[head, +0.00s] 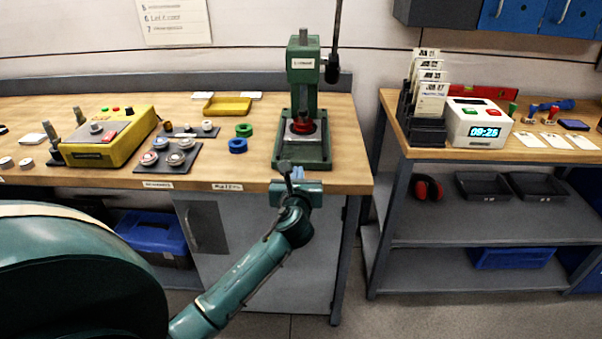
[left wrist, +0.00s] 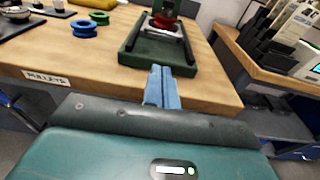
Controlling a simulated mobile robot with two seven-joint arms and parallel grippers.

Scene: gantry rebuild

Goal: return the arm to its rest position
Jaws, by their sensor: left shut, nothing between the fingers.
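My left arm reaches in from the lower left of the head view, with its gripper (head: 297,172) at the front edge of the wooden workbench (head: 337,177). In the left wrist view the two blue fingers of the left gripper (left wrist: 161,86) are together with nothing between them. They point toward the green press (head: 303,100), which stands on the bench just beyond; its base also shows in the left wrist view (left wrist: 130,48). In the head view the fingertips are small and partly hidden by the wrist. My right gripper is in neither view.
A yellow tester box (head: 108,138), a dark tray (head: 160,158) with round parts, green and blue rings (head: 238,145) and a yellow tray (head: 228,105) lie left of the press. A second bench (head: 390,103) with a clock box (head: 478,122) stands right, across a gap.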

